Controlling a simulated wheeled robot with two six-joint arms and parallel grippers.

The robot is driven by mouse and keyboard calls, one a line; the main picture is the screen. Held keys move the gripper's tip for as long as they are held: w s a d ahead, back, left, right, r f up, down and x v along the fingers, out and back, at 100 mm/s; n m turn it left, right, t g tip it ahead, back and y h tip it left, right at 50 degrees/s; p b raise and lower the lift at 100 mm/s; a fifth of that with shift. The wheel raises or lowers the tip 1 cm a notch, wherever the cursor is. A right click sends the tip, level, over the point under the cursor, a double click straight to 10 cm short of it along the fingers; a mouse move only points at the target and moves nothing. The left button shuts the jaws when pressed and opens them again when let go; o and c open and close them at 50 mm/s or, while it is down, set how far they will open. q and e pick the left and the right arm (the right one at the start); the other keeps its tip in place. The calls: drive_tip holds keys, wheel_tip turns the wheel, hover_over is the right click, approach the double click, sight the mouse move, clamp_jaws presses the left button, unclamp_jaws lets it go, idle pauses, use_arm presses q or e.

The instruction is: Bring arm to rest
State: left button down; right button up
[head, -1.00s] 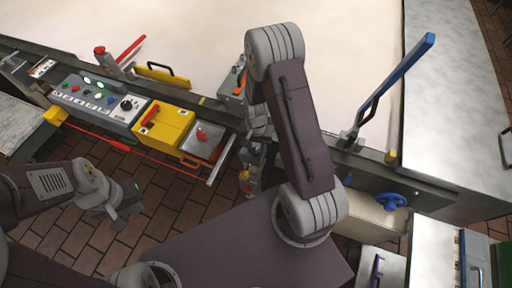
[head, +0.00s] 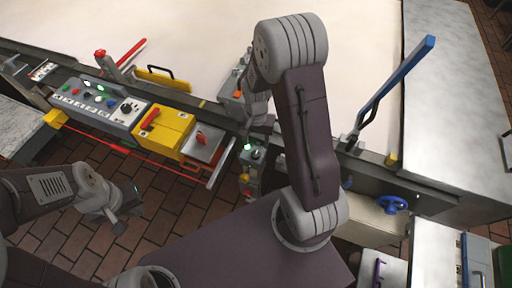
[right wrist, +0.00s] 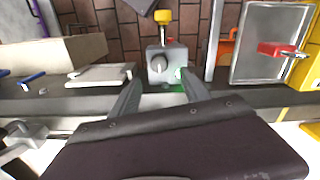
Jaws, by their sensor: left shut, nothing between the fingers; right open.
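My right arm rises from my base and bends back down over the edge of the cream-coloured table (head: 190,60). My right gripper (right wrist: 160,78) is open and empty in the right wrist view. Beyond its fingers is a small grey control box (right wrist: 167,62) with a yellow knob on top, a dark round knob and a lit green light. The box (head: 257,153) also shows in the head view, just below the right wrist, its green light lit. My left gripper (head: 128,215) is shut and empty, low above the brick floor at left.
A control panel (head: 92,104) with several buttons and a yellow box (head: 165,130) line the table's front edge. A blue lever (head: 395,85) stands right of my right arm, above a blue handwheel (head: 392,204). Brick floor (head: 75,230) is free around the left gripper.

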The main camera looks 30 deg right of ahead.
wheel_tip(320, 180, up, 2)
idle(0.5)
drive_tip(key=s+a+r+n+t, duration=0.1)
drive_tip(key=s+a+r+n, duration=0.4)
drive_tip(key=s+n, duration=0.2)
drive_tip(key=shift+s+a+r+n, duration=0.15)
drive_tip(key=shift+s+r+n, duration=0.15)
drive_tip(key=shift+s, duration=0.65)
